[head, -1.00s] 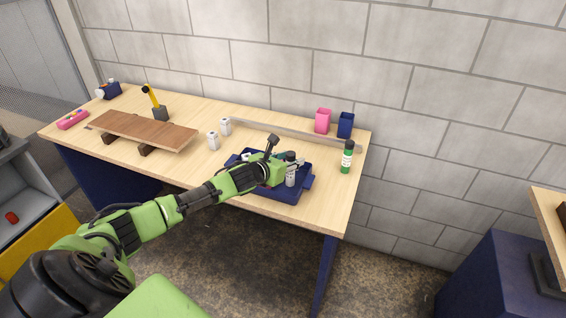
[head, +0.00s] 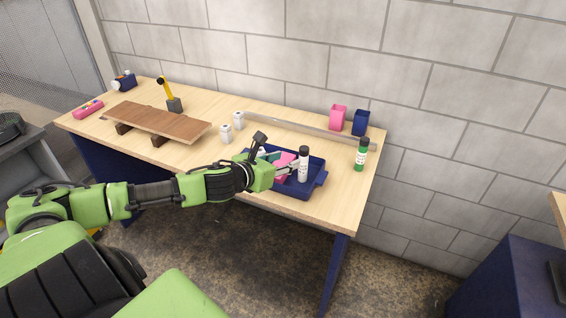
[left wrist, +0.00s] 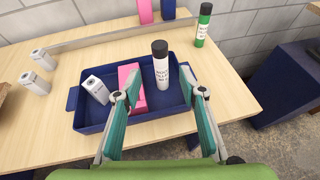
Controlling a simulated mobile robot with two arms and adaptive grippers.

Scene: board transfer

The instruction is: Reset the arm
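My left gripper (head: 287,167) is over the near left side of the blue tray on the workbench. In the left wrist view its two teal-padded fingers (left wrist: 158,122) are spread apart with nothing between them. The blue tray (head: 313,187) holds a white bottle with a black cap (head: 303,165), standing upright, and a pink item (left wrist: 130,84). A small white box (left wrist: 95,90) lies tilted in the tray's left part. My right gripper is in neither view.
A green bottle (head: 361,155) stands right of the tray. Two white boxes (head: 226,133) stand left of the tray. A wooden board (head: 160,122) rests on supports at the left.

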